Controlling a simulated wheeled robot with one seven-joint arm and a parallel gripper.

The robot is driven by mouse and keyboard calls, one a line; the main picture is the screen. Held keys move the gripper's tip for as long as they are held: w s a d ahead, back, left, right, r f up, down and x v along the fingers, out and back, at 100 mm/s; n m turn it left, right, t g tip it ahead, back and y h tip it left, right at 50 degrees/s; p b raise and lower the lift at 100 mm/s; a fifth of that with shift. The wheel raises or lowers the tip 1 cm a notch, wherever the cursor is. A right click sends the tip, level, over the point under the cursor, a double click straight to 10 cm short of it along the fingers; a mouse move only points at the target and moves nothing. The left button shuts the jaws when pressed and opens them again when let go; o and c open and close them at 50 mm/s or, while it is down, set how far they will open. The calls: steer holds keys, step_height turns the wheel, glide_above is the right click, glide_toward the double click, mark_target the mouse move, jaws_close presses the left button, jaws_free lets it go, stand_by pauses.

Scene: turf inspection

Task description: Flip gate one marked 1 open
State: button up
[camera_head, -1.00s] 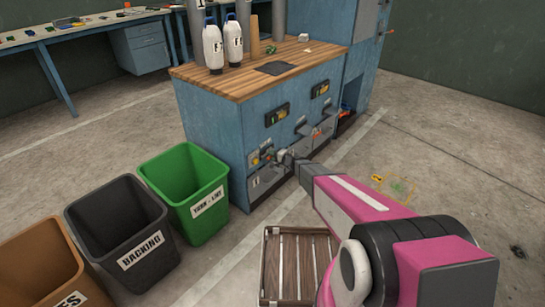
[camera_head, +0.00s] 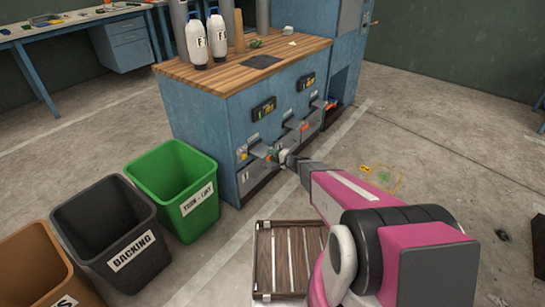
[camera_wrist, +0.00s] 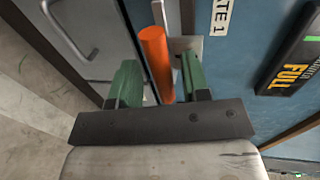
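In the wrist view, the orange lever (camera_wrist: 154,55) of gate one stands between the two green fingers of my gripper (camera_wrist: 158,85). The fingers are apart, and small gaps seem to show on both sides of the lever. A white label (camera_wrist: 222,15) ending in "TE 1" is on the blue panel beside it. In the head view, my gripper (camera_head: 275,155) is at the near end of the blue station's front (camera_head: 215,125), by the grey gate fitting (camera_head: 259,149). The lever is hard to make out there.
A black display (camera_wrist: 296,62) reading "FULL" is right of the label. A grey door with a bar handle (camera_wrist: 70,30) is at left. Green (camera_head: 175,190), black (camera_head: 105,235) and brown (camera_head: 35,265) bins stand left; a slatted crate (camera_head: 262,270) lies on the floor.

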steer(key=v, duration=1)
steer(key=shift+s+d, duration=0.2)
steer(key=shift+d, duration=0.15)
steer(key=shift+r, duration=0.15)
steer(key=s+a+r+n+g+h, duration=0.1)
steer(key=s+r+n+g+h, duration=0.1)
steer(key=s+r+n+g, duration=0.3)
steer(key=s+r+n+g+h, duration=0.1)
steer(key=s+r+g, duration=0.15)
steer(key=s, duration=0.55)
steer(key=s+d+r+n+g+h, duration=0.1)
steer(key=s+d+r+g+h, duration=0.1)
steer(key=s+d+r+h, duration=0.6)
steer(key=shift+s+d+n+h, duration=0.3)
steer(key=shift+s+d+h, duration=0.4)
steer(key=shift+s+d, duration=0.15)
steer(key=shift+a+f, duration=0.1)
